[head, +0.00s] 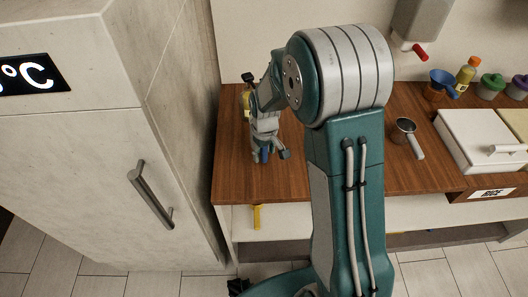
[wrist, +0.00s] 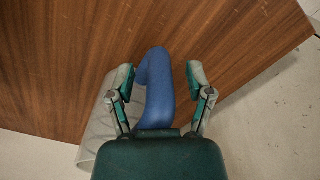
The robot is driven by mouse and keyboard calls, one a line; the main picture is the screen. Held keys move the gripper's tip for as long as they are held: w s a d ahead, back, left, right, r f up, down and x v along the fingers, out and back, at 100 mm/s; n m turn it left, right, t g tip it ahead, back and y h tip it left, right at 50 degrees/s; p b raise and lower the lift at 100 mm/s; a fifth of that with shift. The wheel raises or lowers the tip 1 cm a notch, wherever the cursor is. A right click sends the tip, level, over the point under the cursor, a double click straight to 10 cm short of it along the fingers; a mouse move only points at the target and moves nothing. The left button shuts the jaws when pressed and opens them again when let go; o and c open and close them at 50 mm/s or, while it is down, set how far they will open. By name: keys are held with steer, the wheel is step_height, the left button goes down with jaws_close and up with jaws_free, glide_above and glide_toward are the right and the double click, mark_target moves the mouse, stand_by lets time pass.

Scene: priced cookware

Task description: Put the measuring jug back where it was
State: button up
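The measuring jug shows in the wrist view as a clear, greyish body (wrist: 92,137) with a thick blue handle (wrist: 156,85). The handle lies between the two fingers of my gripper (wrist: 160,76). The fingers are apart, with a visible gap on the right side of the handle; the left finger is close to it. Much of the jug is hidden behind my gripper. In the head view my gripper (head: 268,150) is low over the left end of the wooden counter (head: 300,178), with a small bit of blue handle (head: 264,156) at it.
A tall fridge (head: 70,180) stands left of the counter. A shelf (head: 420,215) runs below.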

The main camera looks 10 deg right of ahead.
step_height(320, 180, up, 12)
steer(key=shift+d+r, duration=0.1)
steer(key=s+r+m+t, duration=0.1)
steer(key=s+r+t, duration=0.1)
steer(key=s, duration=0.5)
steer(key=s+d+r+m+t, duration=0.1)
steer(key=s+r+m+t, duration=0.1)
steer(key=s+r, duration=0.3)
steer(key=s+r+m+t, duration=0.1)
steer(key=s+r, duration=0.3)
steer(key=s, duration=0.6)
steer(key=shift+s+d+r+m+t, duration=0.25)
steer(key=shift+d+m+t, duration=0.05)
steer(key=shift+d+t, duration=0.1)
stand_by(0.5)
